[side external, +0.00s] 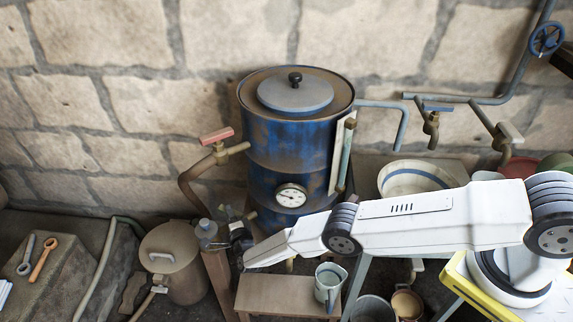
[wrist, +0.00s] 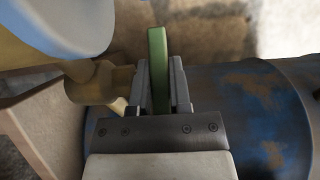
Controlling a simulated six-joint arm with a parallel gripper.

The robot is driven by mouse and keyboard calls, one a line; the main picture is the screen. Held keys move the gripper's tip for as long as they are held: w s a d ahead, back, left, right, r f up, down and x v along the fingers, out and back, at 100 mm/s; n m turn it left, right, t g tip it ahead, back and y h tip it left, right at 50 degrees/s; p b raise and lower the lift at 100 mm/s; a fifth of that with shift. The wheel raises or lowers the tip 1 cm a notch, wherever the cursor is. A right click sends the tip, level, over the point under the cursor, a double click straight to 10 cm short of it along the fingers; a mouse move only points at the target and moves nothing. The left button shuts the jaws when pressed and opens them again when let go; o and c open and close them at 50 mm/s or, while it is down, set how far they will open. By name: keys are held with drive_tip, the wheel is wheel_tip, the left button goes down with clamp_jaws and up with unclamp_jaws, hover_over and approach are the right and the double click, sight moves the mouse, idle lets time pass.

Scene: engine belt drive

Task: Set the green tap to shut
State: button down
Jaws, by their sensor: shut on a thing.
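In the wrist view the green tap's lever (wrist: 158,55) stands between the two fingers of my gripper (wrist: 163,75). The gripper is shut on it. The lever points up the picture, past the fingertips. A brass-coloured tap body (wrist: 95,85) shows just left of the fingers. In the side external view my gripper (side external: 228,236) is low in front of the blue drum, at its left.
The rusty blue drum (side external: 280,150) with a dial (side external: 291,195) stands close behind my wrist. A red-handled tap (side external: 217,137) is above left. A wooden stool (side external: 275,293) with a jug (side external: 329,285) is below. A lidded pot (side external: 172,260) stands at left.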

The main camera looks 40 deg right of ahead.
drive_tip(key=shift+w+r, duration=0.1)
drive_tip(key=c, duration=0.6)
unclamp_jaws()
drive_tip(key=shift+o, duration=0.2)
drive_tip(key=shift+s+a, duration=0.1)
drive_tip(key=shift+s, duration=0.25)
drive_tip(key=v, duration=0.7)
drive_tip(key=shift+s, duration=0.1)
